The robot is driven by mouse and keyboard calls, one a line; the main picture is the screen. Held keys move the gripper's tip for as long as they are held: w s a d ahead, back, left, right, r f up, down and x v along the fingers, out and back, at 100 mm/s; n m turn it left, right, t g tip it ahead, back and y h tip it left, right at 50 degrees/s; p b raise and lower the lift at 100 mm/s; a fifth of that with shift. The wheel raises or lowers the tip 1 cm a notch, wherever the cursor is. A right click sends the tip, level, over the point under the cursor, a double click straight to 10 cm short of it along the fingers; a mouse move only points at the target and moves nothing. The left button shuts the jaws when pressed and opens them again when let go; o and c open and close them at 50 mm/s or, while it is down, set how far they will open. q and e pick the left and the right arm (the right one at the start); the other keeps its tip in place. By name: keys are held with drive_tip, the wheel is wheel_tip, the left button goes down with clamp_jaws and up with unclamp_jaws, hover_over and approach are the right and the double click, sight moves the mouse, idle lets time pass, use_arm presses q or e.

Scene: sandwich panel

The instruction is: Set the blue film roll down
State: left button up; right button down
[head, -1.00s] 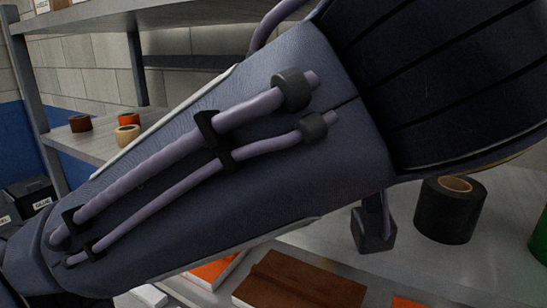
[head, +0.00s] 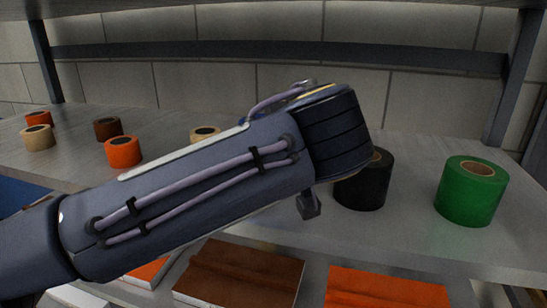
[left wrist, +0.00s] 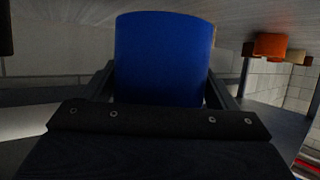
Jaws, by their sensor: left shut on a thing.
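The blue film roll (left wrist: 164,58) fills the middle of the left wrist view. My left gripper (left wrist: 160,88) is shut on it, with a finger on each side. A grey shelf surface shows behind the roll; I cannot tell whether the roll touches it. In the head view my left arm reaches across the shelf (head: 420,215) and hides the fingers and nearly all of the roll. Only a small blue patch shows past the arm's upper edge. My right gripper is in neither view.
A black roll (head: 366,188) stands close by my left wrist, with a green roll (head: 471,190) to its right. Orange (head: 123,152), brown (head: 108,129) and tan (head: 39,138) rolls stand at left. Brown (head: 240,272) and orange (head: 385,290) pieces lie below the shelf. An upper shelf is overhead.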

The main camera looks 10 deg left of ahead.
use_arm(q)
drive_tip(key=shift+w+f, duration=0.2)
drive_tip(key=f, duration=0.3)
drive_tip(key=shift+w+f, duration=0.1)
drive_tip(key=shift+w, duration=0.2)
drive_tip(key=shift+f, duration=0.3)
